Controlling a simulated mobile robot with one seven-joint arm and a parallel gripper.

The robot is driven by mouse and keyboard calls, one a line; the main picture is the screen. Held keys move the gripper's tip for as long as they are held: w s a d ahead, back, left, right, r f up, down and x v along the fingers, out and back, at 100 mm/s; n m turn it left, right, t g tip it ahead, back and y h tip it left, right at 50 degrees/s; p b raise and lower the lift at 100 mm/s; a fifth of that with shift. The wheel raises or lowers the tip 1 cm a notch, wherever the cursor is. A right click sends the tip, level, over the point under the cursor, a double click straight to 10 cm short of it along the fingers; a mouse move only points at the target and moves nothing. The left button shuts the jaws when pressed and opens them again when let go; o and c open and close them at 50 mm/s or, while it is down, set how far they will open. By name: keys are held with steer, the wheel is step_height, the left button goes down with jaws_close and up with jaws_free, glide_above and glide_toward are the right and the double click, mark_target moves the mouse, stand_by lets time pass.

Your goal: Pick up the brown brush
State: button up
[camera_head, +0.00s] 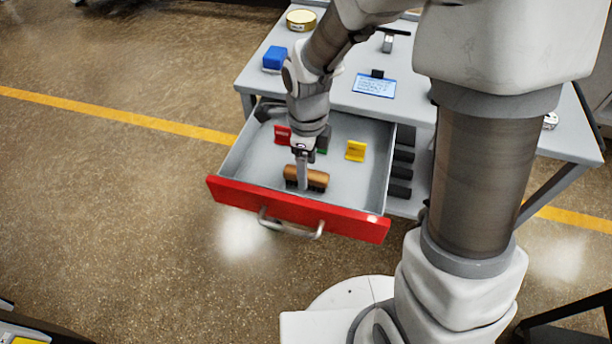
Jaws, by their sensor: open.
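The brown brush (318,179) lies in the open drawer, close to its red front panel. It has a brown wooden back and dark bristles facing down. My gripper (302,184) points down into the drawer at the brush, and its fingers overlap the brush near its middle in this view. The jaws are open. The near finger hides part of the brush, and I cannot tell whether the fingers touch it.
The drawer (297,210) also holds a red item (282,135), a yellow item (356,150) and a partly hidden green item. On the table (345,98) are a blue block (275,58), a round tin (301,20) and a blue-and-white card (375,86).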

step_height(320, 180, down, 3)
steer(key=shift+f, duration=0.1)
jaws_close()
stand_by(0.4)
